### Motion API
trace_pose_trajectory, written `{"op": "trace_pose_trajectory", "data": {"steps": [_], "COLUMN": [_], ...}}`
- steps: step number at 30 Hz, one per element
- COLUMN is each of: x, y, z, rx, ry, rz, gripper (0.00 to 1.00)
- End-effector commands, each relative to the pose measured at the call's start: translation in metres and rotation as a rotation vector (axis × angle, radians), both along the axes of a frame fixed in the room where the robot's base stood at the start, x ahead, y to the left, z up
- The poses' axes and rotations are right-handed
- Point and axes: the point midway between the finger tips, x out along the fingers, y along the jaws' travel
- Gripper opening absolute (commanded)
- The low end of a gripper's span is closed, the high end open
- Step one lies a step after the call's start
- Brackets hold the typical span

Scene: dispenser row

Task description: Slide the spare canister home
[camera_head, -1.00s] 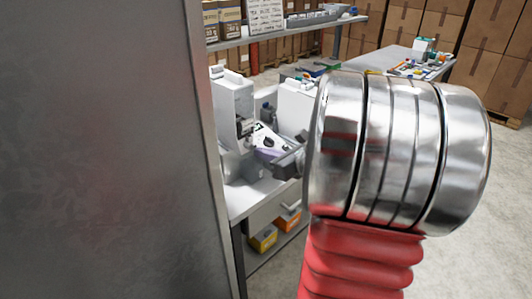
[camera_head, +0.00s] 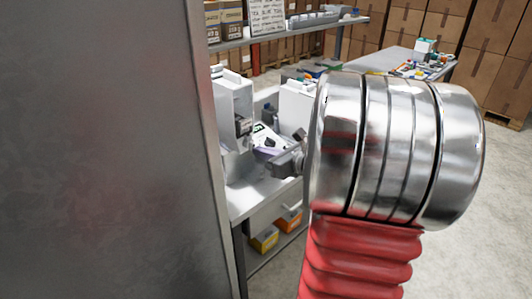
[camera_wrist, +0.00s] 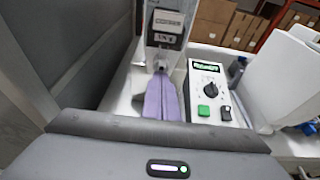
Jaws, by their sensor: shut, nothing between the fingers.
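In the wrist view, my gripper (camera_wrist: 161,74) shows as two lavender fingers pressed together, with nothing between them. Their tips are close to the lower front of a white dispenser housing (camera_wrist: 151,62). A dark block with a pale label (camera_wrist: 168,27) sits in that housing above the tips; I cannot tell whether it is the spare canister. A small grey part shows at the tips; contact is unclear. In the head view, my gripper (camera_head: 262,154) is partly hidden behind my arm, in front of the housing (camera_head: 234,105).
A control panel (camera_wrist: 209,85) with a dial and green button stands right of the fingers. Another white housing (camera_wrist: 283,75) stands farther right. In the head view, a grey panel (camera_head: 105,150) fills the left side. Orange and yellow boxes (camera_head: 264,239) sit below the bench.

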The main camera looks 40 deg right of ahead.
Motion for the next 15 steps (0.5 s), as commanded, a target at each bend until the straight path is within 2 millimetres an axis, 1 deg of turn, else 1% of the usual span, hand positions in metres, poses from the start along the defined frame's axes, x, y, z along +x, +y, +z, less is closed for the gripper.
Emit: {"op": "trace_pose_trajectory", "data": {"steps": [15], "x": [0.015], "y": [0.001], "z": [0.000], "rx": [0.001], "ry": [0.000], "rz": [0.001], "gripper": [0.00]}}
